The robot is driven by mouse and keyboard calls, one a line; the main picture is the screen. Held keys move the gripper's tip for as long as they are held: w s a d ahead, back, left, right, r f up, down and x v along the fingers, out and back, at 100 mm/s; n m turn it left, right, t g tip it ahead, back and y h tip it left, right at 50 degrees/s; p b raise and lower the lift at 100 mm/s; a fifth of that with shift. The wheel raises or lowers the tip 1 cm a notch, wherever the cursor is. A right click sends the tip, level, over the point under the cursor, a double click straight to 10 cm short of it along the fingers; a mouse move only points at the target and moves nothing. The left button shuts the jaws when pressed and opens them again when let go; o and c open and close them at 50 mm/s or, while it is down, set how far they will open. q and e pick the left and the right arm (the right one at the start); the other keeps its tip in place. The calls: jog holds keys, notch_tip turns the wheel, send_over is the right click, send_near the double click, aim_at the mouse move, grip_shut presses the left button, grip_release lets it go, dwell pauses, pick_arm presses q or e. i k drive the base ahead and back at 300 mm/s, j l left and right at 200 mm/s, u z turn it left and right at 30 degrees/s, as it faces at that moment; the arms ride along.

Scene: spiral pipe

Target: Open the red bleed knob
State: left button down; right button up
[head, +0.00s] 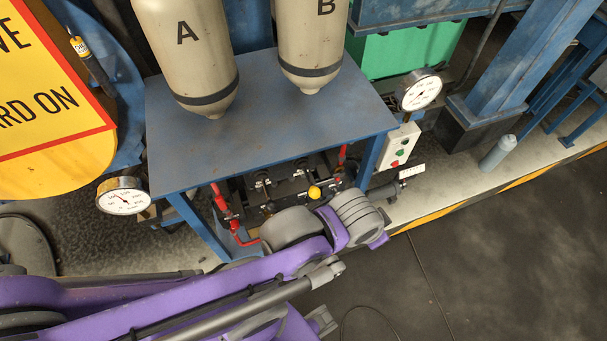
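Red parts show on the dark valve assembly under the blue table: a red handle at the left (221,200), a red bent lever (245,240) below it, and a red handle at the right (342,155). I cannot tell which of these, if any, is the bleed knob. A yellow ball knob (315,192) sits between them. My purple and grey arm reaches in from the left, and its grey ribbed joint covers the lower front of the assembly. I cannot make out the fingertips of either gripper.
The blue table (270,110) overhangs the valves. Tanks A (190,60) and B (311,50) stand above it. Gauges show at the left (124,197) and right (419,91). A white button box (398,147) is at the right. The dark floor (500,260) at right is clear.

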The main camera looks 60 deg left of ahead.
aim_at(234, 225)
jog(key=u, duration=2.4)
